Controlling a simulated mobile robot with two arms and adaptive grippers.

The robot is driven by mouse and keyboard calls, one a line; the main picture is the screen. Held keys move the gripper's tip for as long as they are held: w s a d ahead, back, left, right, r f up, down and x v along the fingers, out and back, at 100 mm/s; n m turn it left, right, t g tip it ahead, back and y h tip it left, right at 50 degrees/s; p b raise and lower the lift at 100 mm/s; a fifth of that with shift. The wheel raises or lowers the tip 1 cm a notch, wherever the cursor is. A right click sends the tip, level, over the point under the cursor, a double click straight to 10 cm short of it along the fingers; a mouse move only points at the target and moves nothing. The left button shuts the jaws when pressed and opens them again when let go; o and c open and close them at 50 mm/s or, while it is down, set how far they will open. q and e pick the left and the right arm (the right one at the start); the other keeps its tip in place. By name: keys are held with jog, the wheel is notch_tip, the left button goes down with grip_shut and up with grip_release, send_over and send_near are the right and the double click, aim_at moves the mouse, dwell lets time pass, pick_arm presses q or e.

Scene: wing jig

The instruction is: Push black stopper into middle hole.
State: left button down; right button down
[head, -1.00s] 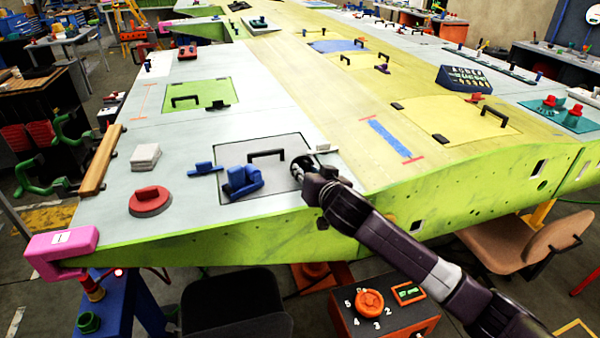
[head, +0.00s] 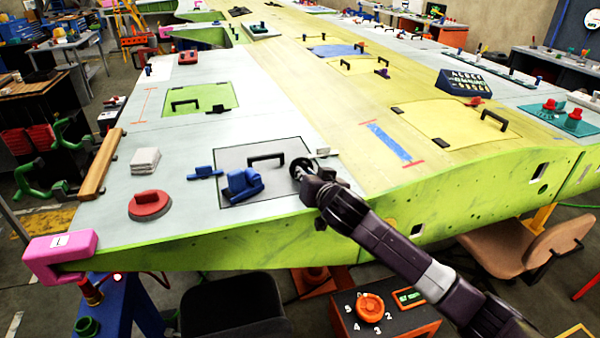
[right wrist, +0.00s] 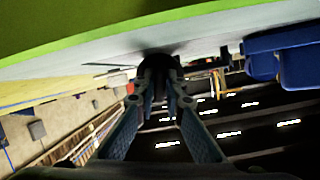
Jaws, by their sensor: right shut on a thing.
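A hole (head: 417,230) shows in the wing's green side edge. My left gripper is not in view.
A blue tool (head: 243,185) lies on the panel left of my gripper, near the black handle (head: 266,158). A small white block (head: 321,152) is just behind the gripper. A red disc (head: 150,204) and white blocks (head: 145,160) stand farther left.

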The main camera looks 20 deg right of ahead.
dwell(0.4)
notch_tip(320, 180, up, 6)
jog(key=p, duration=0.5)
jog(key=shift+p, duration=0.4)
jog(key=shift+f, duration=0.1)
